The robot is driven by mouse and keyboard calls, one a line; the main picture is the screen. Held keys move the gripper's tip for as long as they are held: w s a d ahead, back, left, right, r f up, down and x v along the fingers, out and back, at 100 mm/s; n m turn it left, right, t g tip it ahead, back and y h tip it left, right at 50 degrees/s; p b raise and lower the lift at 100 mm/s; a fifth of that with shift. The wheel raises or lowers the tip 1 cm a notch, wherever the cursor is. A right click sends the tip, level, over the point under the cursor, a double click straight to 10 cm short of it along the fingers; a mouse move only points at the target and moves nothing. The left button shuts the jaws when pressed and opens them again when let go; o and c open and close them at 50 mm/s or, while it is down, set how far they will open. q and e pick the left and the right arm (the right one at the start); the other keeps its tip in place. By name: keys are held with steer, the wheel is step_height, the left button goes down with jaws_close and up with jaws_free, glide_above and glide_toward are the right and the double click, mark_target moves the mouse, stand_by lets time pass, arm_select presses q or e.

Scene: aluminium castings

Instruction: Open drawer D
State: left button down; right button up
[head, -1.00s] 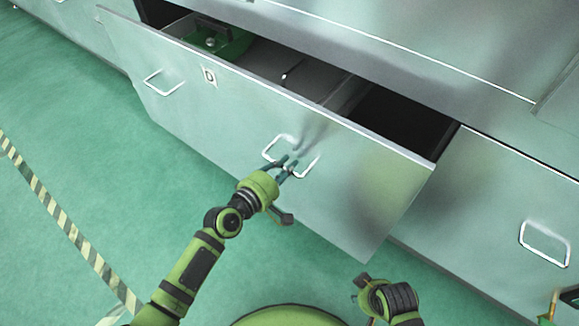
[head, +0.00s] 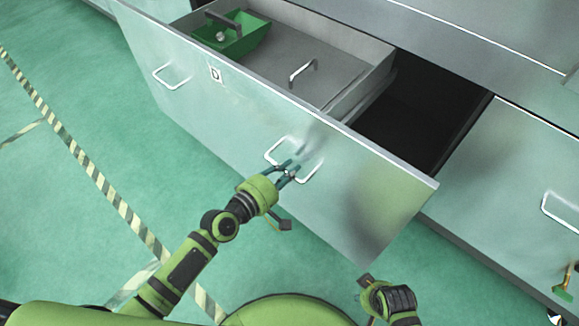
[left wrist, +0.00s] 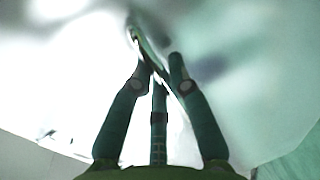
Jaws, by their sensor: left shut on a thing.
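Drawer D (head: 240,115) is a wide pale metal drawer with a "D" label (head: 215,73) on its front. It stands well out from the cabinet, its inside showing from above. Its front has two wire handles. My left gripper (head: 291,171) is shut on the right-hand handle (head: 314,170), near the middle of the front. In the left wrist view the dark fingers (left wrist: 156,62) come together against a bright, blurred front; the handle is hard to make out there. My right gripper (head: 366,283) is low in the head view, apart from the drawer; its jaws are unclear.
Inside the drawer are a green bin (head: 232,42) and a grey panel with a small handle (head: 302,70). A dark gap (head: 415,115) lies right of the drawer side. Another closed drawer (head: 530,190) is at right. Green floor with striped tape (head: 85,170) is clear at left.

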arm_select(q)
steer(key=c, duration=1.2)
jaws_free()
steer(key=shift+o, duration=0.2)
arm_select(e)
steer(key=shift+s, duration=0.15)
arm_select(q)
steer(key=v, duration=1.2)
